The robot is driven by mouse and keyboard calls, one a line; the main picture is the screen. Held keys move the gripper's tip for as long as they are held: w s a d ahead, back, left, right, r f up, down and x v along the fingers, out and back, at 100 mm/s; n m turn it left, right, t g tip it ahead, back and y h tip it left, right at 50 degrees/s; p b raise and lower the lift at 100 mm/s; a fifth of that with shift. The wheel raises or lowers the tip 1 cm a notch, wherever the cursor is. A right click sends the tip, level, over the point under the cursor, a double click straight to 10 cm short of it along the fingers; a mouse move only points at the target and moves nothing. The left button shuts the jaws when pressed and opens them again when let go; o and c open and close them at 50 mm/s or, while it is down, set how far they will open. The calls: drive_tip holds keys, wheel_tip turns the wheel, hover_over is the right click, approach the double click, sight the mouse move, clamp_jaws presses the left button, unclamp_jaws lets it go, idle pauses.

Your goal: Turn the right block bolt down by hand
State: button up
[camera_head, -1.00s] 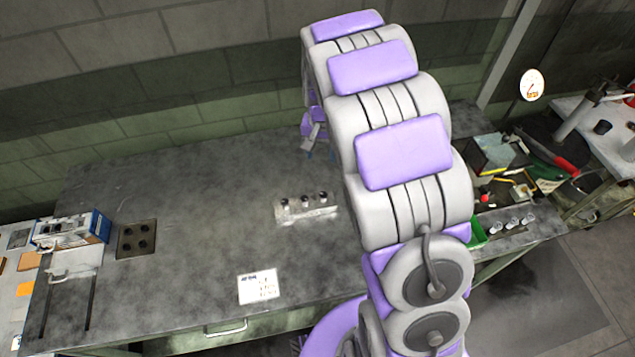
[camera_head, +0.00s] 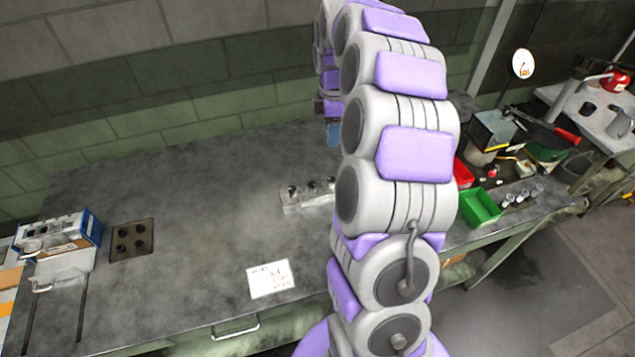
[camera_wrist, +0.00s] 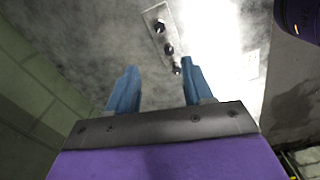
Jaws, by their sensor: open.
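A small pale metal block (camera_head: 292,208) lies on the workbench (camera_head: 215,190) with three dark-topped bolts in a row. The right bolt (camera_head: 331,183) is at the block's right end, close beside my arm in the head view. In the wrist view the block (camera_wrist: 150,14) shows at top centre, and its upper bolt (camera_wrist: 159,27) looks to be the right one. My gripper (camera_wrist: 157,76) is open and empty, its blue fingers wide apart. It is apart from the block; the lowest bolt in the wrist view shows close to the right fingertip. How far down each bolt sits is unclear.
A white card (camera_head: 271,279) lies at the bench's front. A dark plate with holes (camera_head: 131,241) and a blue-white box (camera_head: 58,236) are at left. A green bin (camera_head: 481,206) and a red bin (camera_head: 463,173) stand at right. The brick wall (camera_head: 150,110) bounds the back.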

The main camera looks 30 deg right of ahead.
drive_tip(key=b, duration=0.2)
approach(332, 179)
drive_tip(key=f, duration=0.2)
drive_tip(key=a+f+b, duration=0.1)
drive_tip(key=f, duration=0.1)
drive_tip(key=shift+a+f, duration=0.1)
drive_tip(key=shift+f, duration=0.15)
drive_tip(key=f, duration=0.1)
drive_tip(key=d+f+b, duration=0.1)
drive_tip(key=f, duration=0.1)
drive_tip(key=shift+d, duration=0.1)
drive_tip(key=shift+d+f, duration=0.3)
drive_tip(key=shift+d, duration=0.15)
drive_tip(key=shift+a+r, duration=0.1)
drive_tip(key=shift+a, duration=0.5)
drive_tip(key=shift+c, duration=0.3)
drive_tip(key=shift+a, duration=0.2)
drive_tip(key=shift+c, duration=0.6)
drive_tip(key=c, duration=0.3)
drive_tip(key=shift+d, duration=0.35)
drive_tip(key=c, duration=0.3)
clamp_jaws()
